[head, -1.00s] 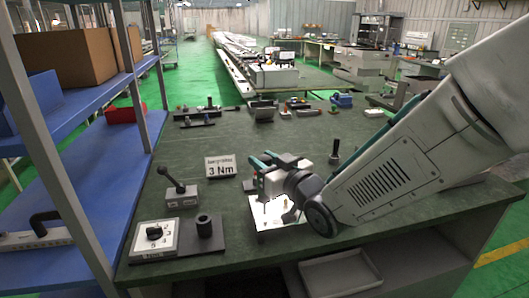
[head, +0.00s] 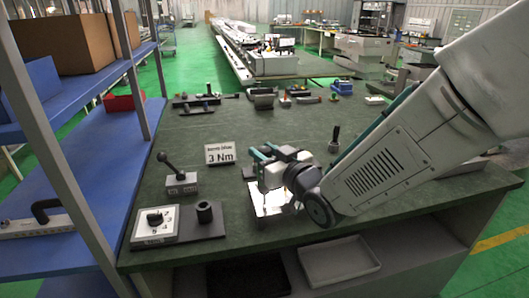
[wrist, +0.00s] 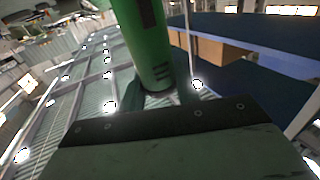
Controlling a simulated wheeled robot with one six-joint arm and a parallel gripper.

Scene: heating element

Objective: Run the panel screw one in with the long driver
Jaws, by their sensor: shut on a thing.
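My gripper (head: 268,168) is low over the front middle of the bench, with teal fingers and a pale body. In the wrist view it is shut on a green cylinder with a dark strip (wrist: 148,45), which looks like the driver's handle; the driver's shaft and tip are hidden. A bright pale panel (head: 268,207) lies just below and in front of the gripper, partly covered by it. Small brownish marks show on the panel, too small to tell as screws. I cannot tell whether the driver touches a screw.
A lever block (head: 181,184), a dial box (head: 155,224) and a dark socket (head: 204,212) are at the front left. A dark upright tool (head: 334,140) stands to the right. Small tools line the back; blue shelving (head: 95,165) borders the left.

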